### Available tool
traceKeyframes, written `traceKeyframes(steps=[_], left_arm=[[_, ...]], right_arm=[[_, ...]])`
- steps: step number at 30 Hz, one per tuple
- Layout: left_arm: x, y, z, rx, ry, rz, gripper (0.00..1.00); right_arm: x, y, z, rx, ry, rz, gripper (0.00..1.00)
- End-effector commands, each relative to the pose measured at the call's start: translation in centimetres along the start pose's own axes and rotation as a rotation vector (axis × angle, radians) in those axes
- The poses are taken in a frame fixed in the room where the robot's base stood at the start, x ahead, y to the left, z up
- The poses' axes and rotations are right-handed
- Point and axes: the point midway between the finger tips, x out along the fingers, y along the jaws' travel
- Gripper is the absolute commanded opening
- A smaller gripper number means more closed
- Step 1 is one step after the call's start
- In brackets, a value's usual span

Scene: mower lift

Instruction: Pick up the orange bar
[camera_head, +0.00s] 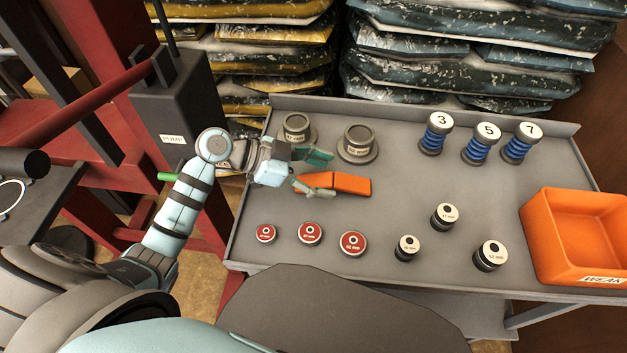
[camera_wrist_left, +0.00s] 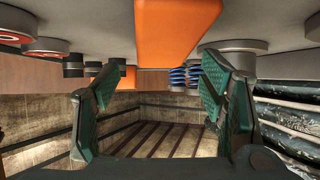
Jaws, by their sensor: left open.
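The orange bar (camera_head: 345,183) lies on the grey table, left of its middle, in the head view. My left gripper (camera_head: 326,171) is open at the left end of the bar, with one finger toward the back and one toward the front. In the left wrist view the bar (camera_wrist_left: 178,30) shows at the top centre, and the open green-padded fingers (camera_wrist_left: 155,90) stand left and right below it in the picture. I cannot tell whether either finger touches the bar. My right gripper is in neither view.
Two grey flanged pieces (camera_head: 358,145) stand just behind the gripper. Red-topped discs (camera_head: 310,233) and black-and-white cylinders (camera_head: 407,248) stand in front. Numbered blue springs (camera_head: 479,148) are at the back right, an orange bin (camera_head: 572,238) at the right.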

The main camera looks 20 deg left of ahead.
Motion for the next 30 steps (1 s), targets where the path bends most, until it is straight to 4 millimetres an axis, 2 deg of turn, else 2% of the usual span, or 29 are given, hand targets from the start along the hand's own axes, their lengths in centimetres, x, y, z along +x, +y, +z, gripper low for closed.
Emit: traceKeyframes(steps=[3, 9, 21, 30], left_arm=[[1.49, 0.05, -0.01, -0.002, 0.001, 0.002, 0.65], [1.56, 0.01, 0.02, 0.0, -0.002, 0.001, 0.63], [1.53, 0.02, 0.03, 0.0, -0.002, 0.001, 0.0], [1.52, 0.01, -0.06, 0.0, -0.001, 0.001, 0.0]], right_arm=[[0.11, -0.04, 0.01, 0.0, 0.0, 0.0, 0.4], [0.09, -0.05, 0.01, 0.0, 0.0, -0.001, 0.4], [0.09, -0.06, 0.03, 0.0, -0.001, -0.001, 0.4], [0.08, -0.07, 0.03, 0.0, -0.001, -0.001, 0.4]])
